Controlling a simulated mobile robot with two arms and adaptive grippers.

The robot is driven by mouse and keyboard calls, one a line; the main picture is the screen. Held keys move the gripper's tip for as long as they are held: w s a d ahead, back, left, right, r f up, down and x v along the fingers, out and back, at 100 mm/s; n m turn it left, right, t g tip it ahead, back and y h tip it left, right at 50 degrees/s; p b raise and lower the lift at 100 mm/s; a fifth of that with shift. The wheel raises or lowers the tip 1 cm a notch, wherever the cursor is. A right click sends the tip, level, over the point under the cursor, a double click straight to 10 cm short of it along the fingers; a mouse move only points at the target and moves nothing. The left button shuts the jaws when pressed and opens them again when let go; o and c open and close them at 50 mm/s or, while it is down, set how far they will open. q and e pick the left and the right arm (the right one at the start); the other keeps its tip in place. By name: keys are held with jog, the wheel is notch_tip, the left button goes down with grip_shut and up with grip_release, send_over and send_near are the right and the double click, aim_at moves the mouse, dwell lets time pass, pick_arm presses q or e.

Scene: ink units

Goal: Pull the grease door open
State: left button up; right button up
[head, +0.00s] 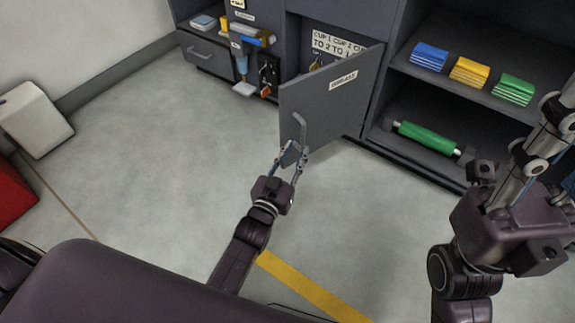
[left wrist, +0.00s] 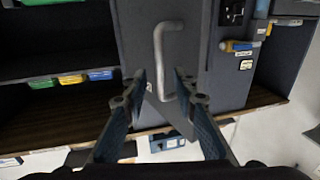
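The grey door (head: 330,100) has a small white label, too small to read surely. It stands partly open, swung out from its right edge, showing the cabinet inside behind it. Its bent metal handle (head: 300,131) is on the front near the left edge. My left gripper (head: 292,154) is at the lower part of the handle. In the left wrist view the handle (left wrist: 159,55) reaches between the fingers (left wrist: 162,88), which stand apart with gaps on both sides. My right gripper (head: 535,150) is at the right edge, partly cut off, away from the door.
An open shelf (head: 455,85) with blue, yellow and green stacks is right of the door, with a green roller (head: 427,138) below. A hand-tool panel is left of the door. A white bin (head: 35,118) stands far left. The floor (head: 170,150) before the cabinet is clear.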

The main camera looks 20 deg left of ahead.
pick_arm(q)
jog(key=s, duration=0.6)
jog(key=shift+a, duration=0.3)
jog(key=shift+c, duration=0.3)
